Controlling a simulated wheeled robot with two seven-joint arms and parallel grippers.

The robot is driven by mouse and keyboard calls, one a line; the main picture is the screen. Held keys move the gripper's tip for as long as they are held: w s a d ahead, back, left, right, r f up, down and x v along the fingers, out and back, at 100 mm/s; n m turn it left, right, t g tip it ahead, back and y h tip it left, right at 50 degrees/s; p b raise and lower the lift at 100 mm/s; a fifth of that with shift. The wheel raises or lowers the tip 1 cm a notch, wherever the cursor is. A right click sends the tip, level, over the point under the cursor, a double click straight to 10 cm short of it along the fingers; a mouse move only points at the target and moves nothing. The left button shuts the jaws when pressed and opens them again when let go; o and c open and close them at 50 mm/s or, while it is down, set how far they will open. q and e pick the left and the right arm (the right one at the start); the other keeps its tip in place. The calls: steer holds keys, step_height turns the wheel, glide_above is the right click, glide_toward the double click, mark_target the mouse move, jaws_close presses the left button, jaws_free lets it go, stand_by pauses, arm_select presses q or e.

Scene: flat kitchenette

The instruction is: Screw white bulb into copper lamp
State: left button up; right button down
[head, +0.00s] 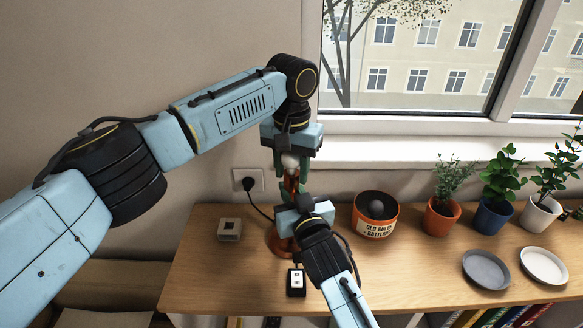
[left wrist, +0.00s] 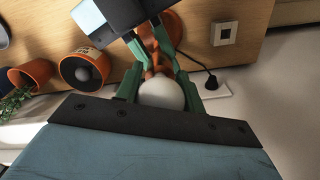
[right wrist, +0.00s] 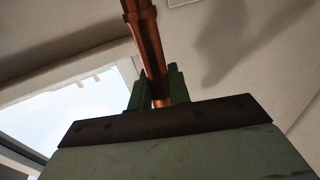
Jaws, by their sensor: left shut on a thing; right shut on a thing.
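The white bulb (head: 290,162) is between the green fingers of my left gripper (head: 291,168), at the top of the copper lamp (head: 290,186). In the left wrist view the bulb (left wrist: 162,94) is in line with the copper part below it; the fingers hide the joint, so I cannot tell whether it is seated. My right gripper (head: 294,199) is shut on the lamp's upright copper stem, just below the left gripper. The right wrist view shows the copper stem (right wrist: 151,45) between its green fingers. The lamp's round base (head: 277,243) rests on the wooden top, partly hidden.
An orange old-bulbs-and-batteries pot (head: 376,226) stands right of the lamp. A small square box (head: 229,230) is to the left, and a black switch (head: 296,282) lies in front. Potted plants (head: 442,215) and two plates (head: 486,269) occupy the right. A cord runs to a wall socket (head: 248,181).

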steer(key=shift+f, duration=0.1)
arm_select(q)
steer(key=o, duration=1.2)
steer(key=shift+c, duration=0.2)
steer(key=shift+r, duration=0.1)
step_height(320, 180, up, 12)
steer(key=shift+f, duration=0.1)
arm_select(e)
steer(key=c, duration=1.2)
jaws_free()
steer(key=shift+c, duration=0.2)
steer(key=shift+s, duration=0.1)
arm_select(q)
steer(key=shift+r+p, duration=0.35)
arm_select(e)
steer(key=v, duration=1.3)
